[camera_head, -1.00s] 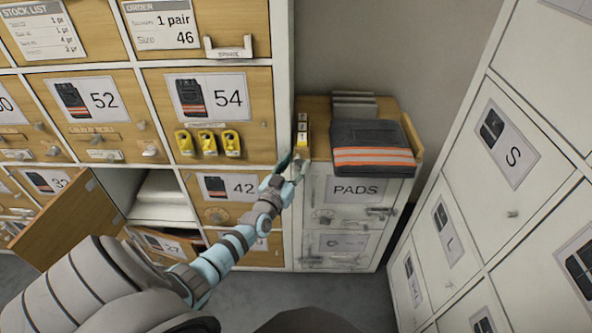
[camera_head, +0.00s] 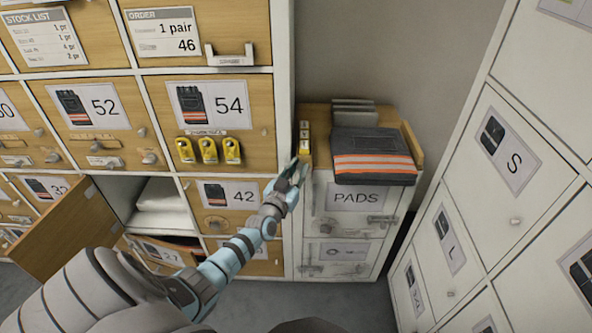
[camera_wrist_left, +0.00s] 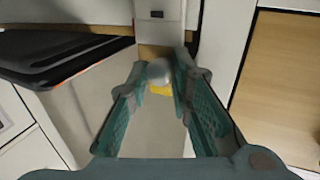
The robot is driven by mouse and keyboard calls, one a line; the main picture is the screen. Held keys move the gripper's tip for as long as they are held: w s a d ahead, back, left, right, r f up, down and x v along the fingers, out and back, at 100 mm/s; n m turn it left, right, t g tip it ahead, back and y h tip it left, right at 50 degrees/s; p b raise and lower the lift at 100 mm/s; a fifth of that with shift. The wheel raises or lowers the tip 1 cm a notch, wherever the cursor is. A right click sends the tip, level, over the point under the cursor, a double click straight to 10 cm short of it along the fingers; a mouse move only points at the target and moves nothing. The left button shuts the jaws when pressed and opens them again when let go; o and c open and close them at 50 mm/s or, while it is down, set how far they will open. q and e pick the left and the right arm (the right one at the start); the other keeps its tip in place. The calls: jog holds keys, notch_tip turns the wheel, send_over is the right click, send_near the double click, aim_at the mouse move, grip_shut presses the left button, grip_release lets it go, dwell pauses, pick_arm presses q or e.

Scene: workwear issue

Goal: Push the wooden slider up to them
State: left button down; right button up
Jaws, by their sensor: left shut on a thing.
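My left gripper (camera_head: 298,170) reaches the front left corner of the wood-topped cabinet (camera_head: 320,112). Its fingers (camera_wrist_left: 160,82) are around a round grey knob (camera_wrist_left: 158,71) in the left wrist view. A wooden strip (camera_wrist_left: 155,50) and a yellow piece (camera_wrist_left: 161,90) show beside the knob. I cannot tell clearly whether the strip is the slider. A short row of small yellow-and-white blocks (camera_head: 304,140) is just beyond my fingertips. An upright wooden piece (camera_head: 412,143) stands right of the folded dark trousers (camera_head: 372,158). My right gripper is not in view.
Grey pads (camera_head: 354,112) stand behind the trousers. The wooden locker wall (camera_head: 130,165) is close on the left, with an open door (camera_head: 55,235) low down. White lockers (camera_head: 505,190) stand at the right. Grey floor (camera_head: 265,300) shows below.

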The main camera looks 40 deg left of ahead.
pick_arm(q)
jog(key=w+d, duration=0.2)
jog(key=d, duration=0.1)
jog(key=shift+w+d, duration=0.15)
jog(key=shift+w, duration=0.1)
jog(key=c, duration=1.5)
grip_release()
jog(key=shift+o, duration=0.2)
jog(key=v, duration=1.2)
